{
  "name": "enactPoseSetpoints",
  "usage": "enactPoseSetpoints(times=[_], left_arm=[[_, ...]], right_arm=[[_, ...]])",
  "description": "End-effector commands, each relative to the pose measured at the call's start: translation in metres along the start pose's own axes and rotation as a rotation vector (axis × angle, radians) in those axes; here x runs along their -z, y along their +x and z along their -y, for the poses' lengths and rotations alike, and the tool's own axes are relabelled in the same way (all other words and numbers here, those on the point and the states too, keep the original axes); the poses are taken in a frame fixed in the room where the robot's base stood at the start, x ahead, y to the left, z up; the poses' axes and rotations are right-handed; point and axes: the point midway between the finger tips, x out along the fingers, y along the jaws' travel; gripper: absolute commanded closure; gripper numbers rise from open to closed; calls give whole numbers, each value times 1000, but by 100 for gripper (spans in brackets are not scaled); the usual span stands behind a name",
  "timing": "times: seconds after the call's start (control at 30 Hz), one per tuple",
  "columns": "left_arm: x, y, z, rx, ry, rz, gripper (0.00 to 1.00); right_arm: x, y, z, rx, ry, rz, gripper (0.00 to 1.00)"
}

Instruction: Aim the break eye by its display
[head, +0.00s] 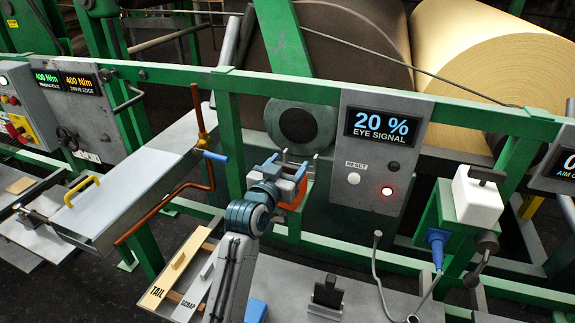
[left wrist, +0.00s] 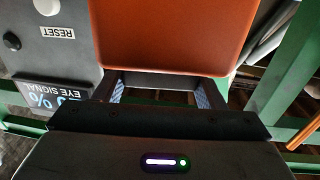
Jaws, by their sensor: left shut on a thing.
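The break eye appears to be the orange housing (head: 288,187) beside the left edge of the grey display box. My left gripper (head: 284,174) is shut on it; in the left wrist view the orange housing (left wrist: 170,35) fills the top, just beyond my fingers (left wrist: 160,90). My gripper hides part of the eye in the head view. The eye signal display (head: 382,125) reads 20 % in blue. Below it are a white reset button (head: 353,178) and a lit red lamp (head: 387,191). My right gripper is not in view.
A green rail (head: 330,90) runs across, with large rolls (head: 488,75) behind it. A white box (head: 478,200) on a green stand and a partly cut-off second display (head: 555,165) are at right. Trays lie below.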

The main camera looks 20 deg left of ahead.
Motion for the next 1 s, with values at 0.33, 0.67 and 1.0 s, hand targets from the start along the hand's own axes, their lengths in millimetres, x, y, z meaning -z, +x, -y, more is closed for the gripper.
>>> enactPoseSetpoints(times=[0.33,0.67,1.0], left_arm=[[1,1,-1,162,-3,3,59],[0,0,0,207,2,0,59],[0,0,0,206,1,0,15]], right_arm=[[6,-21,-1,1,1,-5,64],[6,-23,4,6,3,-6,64],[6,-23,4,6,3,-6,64]])
